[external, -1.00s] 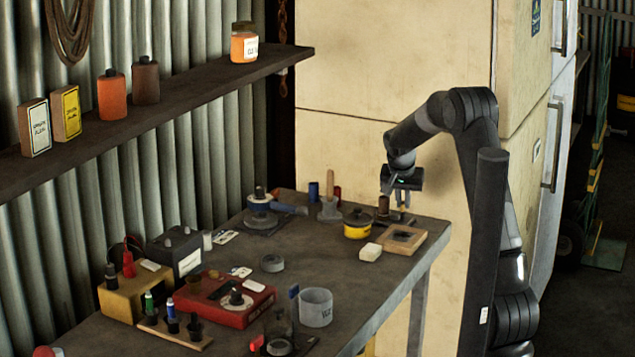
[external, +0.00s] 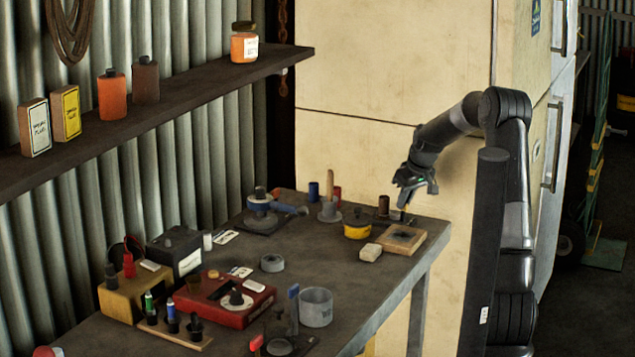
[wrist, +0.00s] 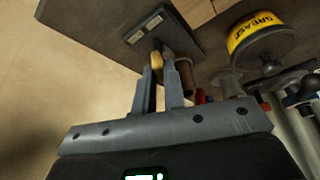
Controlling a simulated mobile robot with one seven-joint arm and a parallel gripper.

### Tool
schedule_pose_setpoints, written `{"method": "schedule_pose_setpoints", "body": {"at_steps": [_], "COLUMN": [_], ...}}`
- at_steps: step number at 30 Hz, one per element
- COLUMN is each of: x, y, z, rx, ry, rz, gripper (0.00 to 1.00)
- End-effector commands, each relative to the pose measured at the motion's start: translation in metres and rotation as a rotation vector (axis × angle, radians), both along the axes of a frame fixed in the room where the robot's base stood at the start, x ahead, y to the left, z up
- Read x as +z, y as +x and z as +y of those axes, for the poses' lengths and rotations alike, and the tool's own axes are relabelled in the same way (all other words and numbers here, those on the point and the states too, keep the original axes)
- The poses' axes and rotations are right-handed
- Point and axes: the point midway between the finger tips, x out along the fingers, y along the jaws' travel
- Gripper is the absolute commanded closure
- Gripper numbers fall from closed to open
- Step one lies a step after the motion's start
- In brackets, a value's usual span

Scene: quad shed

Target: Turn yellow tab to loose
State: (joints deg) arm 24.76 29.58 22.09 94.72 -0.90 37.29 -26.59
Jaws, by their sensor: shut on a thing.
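The yellow tab (wrist: 156,60) shows in the wrist view between my fingertips, beside a dark base plate (wrist: 196,28) with a small pale label (wrist: 148,27). My gripper (wrist: 160,72) is shut on the yellow tab, and its fingers hide part of it. In the external view my gripper (external: 406,204) is tilted at the far right end of the bench, behind the wooden frame. There the tab is too small and covered to make out clearly. The label's words and the tab's exact angle cannot be read.
The yellow grease tin (external: 357,229) stands left of the wooden frame (external: 416,236), and also shows in the wrist view (wrist: 262,38). A brown cylinder (external: 383,205) stands close to my fingers. A pale block (external: 369,253) lies in front. A beige cabinet (external: 385,90) rises behind the bench.

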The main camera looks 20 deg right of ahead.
Motion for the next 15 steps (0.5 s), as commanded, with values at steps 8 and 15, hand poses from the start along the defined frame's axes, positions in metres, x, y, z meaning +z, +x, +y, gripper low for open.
{"method": "schedule_pose_setpoints", "body": {"at_steps": [8, 15], "x": [0.0005, 0.0004], "y": [0.0014, 0.0016], "z": [-0.0024, -0.0025], "rx": [0.212, 0.333], "ry": [0.0, -0.001], "rz": [-0.002, -0.002], "gripper": [1.0, 1.0]}}
